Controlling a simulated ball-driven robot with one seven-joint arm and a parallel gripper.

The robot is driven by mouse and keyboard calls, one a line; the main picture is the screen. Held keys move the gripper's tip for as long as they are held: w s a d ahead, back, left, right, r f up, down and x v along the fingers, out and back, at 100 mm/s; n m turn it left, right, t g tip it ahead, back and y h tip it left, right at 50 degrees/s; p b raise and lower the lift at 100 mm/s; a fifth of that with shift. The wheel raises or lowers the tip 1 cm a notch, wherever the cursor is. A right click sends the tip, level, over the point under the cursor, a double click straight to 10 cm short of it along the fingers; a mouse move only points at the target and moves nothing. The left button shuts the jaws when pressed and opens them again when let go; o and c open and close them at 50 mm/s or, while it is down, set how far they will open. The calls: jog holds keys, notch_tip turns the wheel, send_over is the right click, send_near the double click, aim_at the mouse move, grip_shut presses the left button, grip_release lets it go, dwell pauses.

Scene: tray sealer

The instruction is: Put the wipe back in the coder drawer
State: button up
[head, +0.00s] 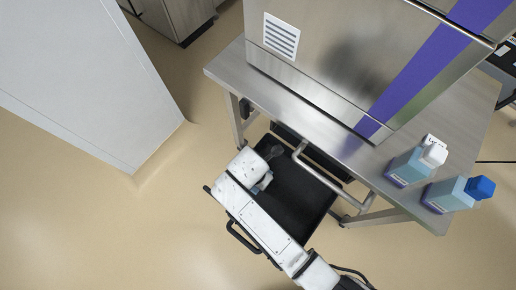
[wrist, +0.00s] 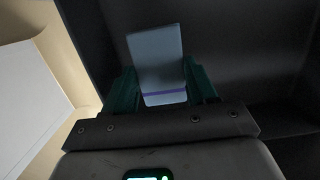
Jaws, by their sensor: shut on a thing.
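In the wrist view, my gripper (wrist: 160,80) is shut on a pale blue-grey rectangular piece with a purple stripe, which I take as the wipe (wrist: 156,50). The wipe sits between the dark green fingers and sticks out past them. Dark surfaces surround it; I cannot tell whether it touches them. In the head view, a black tray-like compartment, apparently the coder drawer (head: 302,207), stands out below the steel table. My arm's end is over its left side and hides part of it. The wipe cannot be made out clearly there.
The steel table (head: 345,147) carries the machine housing (head: 335,50) with a purple band. Two light blue bottles, one white-capped (head: 409,166) and one blue-capped (head: 449,194), stand near its right front edge. A steel bar (head: 327,180) crosses by the drawer. A white block (head: 75,80) stands left; floor between is clear.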

notch_tip(320, 180, down, 4)
jog(key=shift+r+b, duration=0.1)
jog(key=shift+b, duration=0.5)
jog(key=shift+c, duration=0.4)
jog(key=o, duration=1)
jog(key=shift+r, duration=0.1)
jog(key=r+p, duration=0.1)
jog(key=r, duration=0.3)
jog(key=s+r+p, duration=0.1)
jog(key=r, duration=0.3)
jog(key=a+r+p, duration=0.1)
jog(key=r, duration=0.2)
jog(key=shift+s+r, duration=0.2)
jog(key=shift+r, duration=0.2)
jog(key=shift+r+p, duration=0.1)
jog(key=shift+p, duration=0.25)
